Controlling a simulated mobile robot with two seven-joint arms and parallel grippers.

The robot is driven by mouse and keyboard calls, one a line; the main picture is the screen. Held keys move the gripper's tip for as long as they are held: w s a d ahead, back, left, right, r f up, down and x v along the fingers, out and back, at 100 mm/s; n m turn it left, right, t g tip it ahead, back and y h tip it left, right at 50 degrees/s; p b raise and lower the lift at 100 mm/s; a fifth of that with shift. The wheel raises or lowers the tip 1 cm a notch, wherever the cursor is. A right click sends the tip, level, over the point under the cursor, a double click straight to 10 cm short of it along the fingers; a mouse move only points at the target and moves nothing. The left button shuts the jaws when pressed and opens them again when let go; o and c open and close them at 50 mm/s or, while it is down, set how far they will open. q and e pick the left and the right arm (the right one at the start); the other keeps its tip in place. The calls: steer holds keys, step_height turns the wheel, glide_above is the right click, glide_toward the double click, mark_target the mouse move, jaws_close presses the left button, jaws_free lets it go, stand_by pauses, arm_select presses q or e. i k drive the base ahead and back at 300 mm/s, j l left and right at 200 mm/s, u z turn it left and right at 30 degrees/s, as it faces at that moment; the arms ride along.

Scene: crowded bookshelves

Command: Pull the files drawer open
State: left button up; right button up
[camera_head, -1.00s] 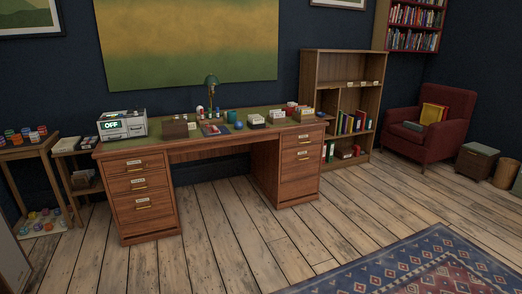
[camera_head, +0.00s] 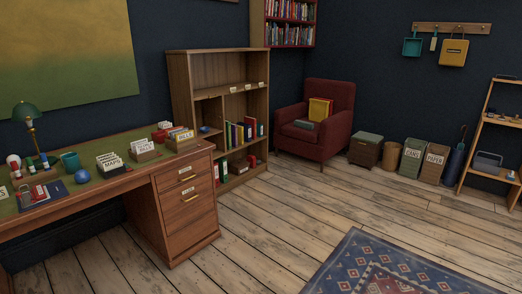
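The wooden desk (camera_head: 150,185) stands at the left, cut off by the picture's left edge. Its right pedestal has a stack of drawers with label plates and brass pulls, an upper drawer (camera_head: 182,178) and a lower drawer (camera_head: 189,206) among them. All the drawers in view look shut. Their labels are too small to read, so I cannot tell which one is the files drawer. Neither of my grippers is in view.
A bookcase (camera_head: 178,82) stands behind the desk's right end. A red armchair (camera_head: 340,105), a small chest (camera_head: 366,151) and bins (camera_head: 411,160) line the back wall. A patterned rug (camera_head: 345,255) lies at the front right. The plank floor (camera_head: 270,225) before the pedestal is clear.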

mark_target(181, 207)
steer(key=i+l, duration=0.1)
steer(key=i, duration=0.3)
steer(key=i+l+u, duration=0.1)
steer(key=i, duration=0.35)
steer(key=i+l, duration=0.15)
steer(key=i, duration=0.25)
steer(key=i+l+u, duration=0.15)
steer(key=i, duration=0.25)
